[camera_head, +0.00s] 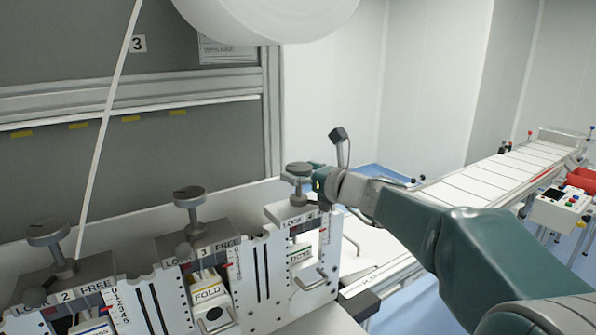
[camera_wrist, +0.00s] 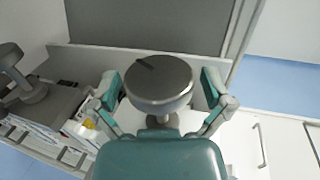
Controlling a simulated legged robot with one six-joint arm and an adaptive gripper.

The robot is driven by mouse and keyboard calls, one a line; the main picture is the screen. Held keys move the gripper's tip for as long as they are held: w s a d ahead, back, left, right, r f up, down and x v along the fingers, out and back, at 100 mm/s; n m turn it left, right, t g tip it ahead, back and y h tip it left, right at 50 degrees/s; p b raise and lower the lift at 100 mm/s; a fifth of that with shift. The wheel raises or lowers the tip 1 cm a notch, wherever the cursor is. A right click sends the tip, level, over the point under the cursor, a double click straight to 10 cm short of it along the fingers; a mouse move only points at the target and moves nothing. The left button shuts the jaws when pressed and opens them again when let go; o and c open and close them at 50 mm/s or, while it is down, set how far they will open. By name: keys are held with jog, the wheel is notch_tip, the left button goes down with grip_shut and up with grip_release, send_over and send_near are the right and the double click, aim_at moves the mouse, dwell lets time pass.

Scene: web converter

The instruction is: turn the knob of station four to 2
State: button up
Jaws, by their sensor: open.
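The station four knob (camera_head: 299,170) is a grey round disc on a stem, above the rightmost block, which shows the word LOCK. In the wrist view the knob (camera_wrist: 160,92) shows its flat top with a dark mark at the upper left of its rim. My gripper (camera_head: 316,183) is at the knob's right side in the head view. In the wrist view my gripper (camera_wrist: 161,84) is open, with one green finger left and one right of the knob. Small gaps seem to show between fingers and disc. The station four scale (camera_head: 323,235) is too small to read.
The station three knob (camera_head: 188,196) and the station two knob (camera_head: 48,232) stand to the left on similar blocks. A white web strip (camera_head: 108,110) runs down to station two. A large white roll (camera_head: 265,15) hangs above. A conveyor (camera_head: 490,180) lies to the right.

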jog(key=v, duration=1.2)
jog(key=s+a+f+n+g+h, duration=0.2)
jog(key=s+f+n+g+h, duration=0.35)
jog(key=s+f+n, duration=0.65)
jog(key=s+d+f+n+h, duration=0.3)
jog(key=s+d+n+h, duration=0.1)
jog(key=s+n, duration=0.3)
jog(key=s+d+f+n+h, duration=0.3)
jog(key=s+d+n+h, duration=0.1)
jog(key=s+n, duration=0.3)
jog(key=shift+d+g, duration=0.35)
jog(key=shift+d, duration=0.55)
jog(key=shift+f, duration=0.15)
